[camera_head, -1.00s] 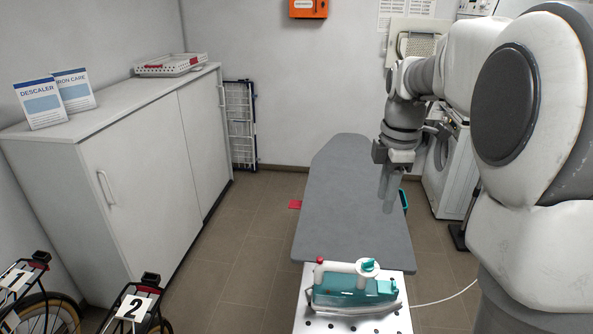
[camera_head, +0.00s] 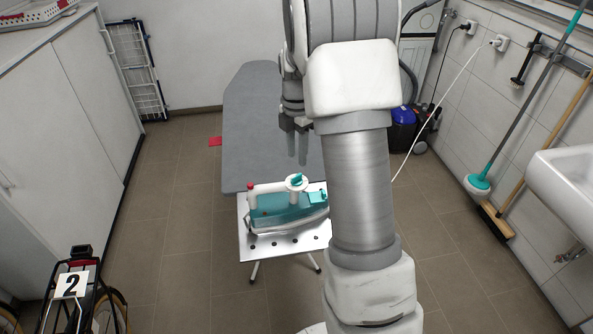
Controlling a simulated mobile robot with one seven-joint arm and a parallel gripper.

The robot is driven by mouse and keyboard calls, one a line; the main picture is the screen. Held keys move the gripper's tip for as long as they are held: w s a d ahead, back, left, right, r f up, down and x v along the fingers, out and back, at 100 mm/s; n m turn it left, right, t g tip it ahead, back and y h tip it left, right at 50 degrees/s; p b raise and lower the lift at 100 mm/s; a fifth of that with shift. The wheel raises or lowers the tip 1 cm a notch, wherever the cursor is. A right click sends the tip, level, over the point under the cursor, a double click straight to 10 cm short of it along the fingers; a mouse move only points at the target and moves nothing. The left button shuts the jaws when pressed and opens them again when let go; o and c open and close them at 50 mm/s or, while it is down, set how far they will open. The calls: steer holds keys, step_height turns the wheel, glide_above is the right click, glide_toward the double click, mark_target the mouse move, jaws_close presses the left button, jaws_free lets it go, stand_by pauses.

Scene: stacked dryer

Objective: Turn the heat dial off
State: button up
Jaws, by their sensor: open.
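A teal and white iron (camera_head: 290,206) sits on the perforated metal rest (camera_head: 262,247) at the near end of the grey ironing board. A teal dial (camera_head: 296,180) with a white rim is on top of the iron; which way it points is too small to tell. My gripper (camera_head: 298,152) hangs fingers down over the board, beyond the dial in the picture. It is open and empty, apart from the iron. My arm hides the right part of the board.
The ironing board (camera_head: 245,125) is otherwise bare where seen. A white sink (camera_head: 570,190), a broom (camera_head: 500,220) and a mop (camera_head: 478,183) are on the right. A cabinet (camera_head: 65,120) and a bicycle tagged 2 (camera_head: 72,285) are on the left.

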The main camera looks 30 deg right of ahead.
mark_target(296, 175)
step_height(296, 175, down, 7)
steer(key=shift+r, duration=0.15)
jaws_close()
stand_by(0.4)
